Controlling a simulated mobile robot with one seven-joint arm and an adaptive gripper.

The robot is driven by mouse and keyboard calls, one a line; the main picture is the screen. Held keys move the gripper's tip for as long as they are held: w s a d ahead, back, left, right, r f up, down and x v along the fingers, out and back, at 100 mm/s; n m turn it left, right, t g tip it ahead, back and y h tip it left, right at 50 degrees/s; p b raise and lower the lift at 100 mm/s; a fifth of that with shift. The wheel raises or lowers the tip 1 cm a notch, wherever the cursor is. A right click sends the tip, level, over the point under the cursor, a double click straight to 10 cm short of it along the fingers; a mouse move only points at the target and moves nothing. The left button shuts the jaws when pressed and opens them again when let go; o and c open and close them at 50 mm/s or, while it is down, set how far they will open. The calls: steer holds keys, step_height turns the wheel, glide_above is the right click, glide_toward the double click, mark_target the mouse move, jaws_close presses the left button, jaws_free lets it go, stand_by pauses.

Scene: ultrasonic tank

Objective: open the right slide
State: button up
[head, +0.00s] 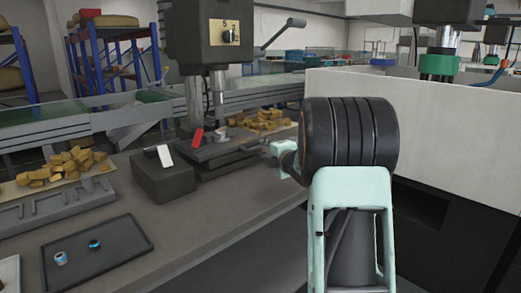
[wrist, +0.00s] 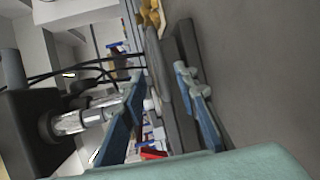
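I cannot pick out with certainty which part is the right slide. A black press (head: 207,42) with a dial, a side lever and chrome columns stands on the bench. At its foot is a dark base (head: 225,148) with a red tab (head: 197,138), beside a dark box (head: 163,178) with a white tab (head: 165,156). My gripper is mostly hidden behind my arm in the head view. In the wrist view my gripper (wrist: 163,112) is open, its two blue fingers well apart, with nothing held between them. The chrome columns (wrist: 82,120) show tilted at left there.
Wooden blocks (head: 67,165) lie on the bench at left and behind the press (head: 262,121). A black tray (head: 98,250) holds two small ring-like parts. A large pale housing (head: 440,125) stands at right. The front bench strip (head: 215,222) is clear.

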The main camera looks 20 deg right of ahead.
mark_target(260, 147)
steer(key=w, duration=0.2)
steer(key=w+f, duration=0.1)
steer(key=w, duration=0.4)
steer(key=shift+w+d+f, duration=0.2)
steer(key=shift+w+d, duration=0.05)
jaws_close()
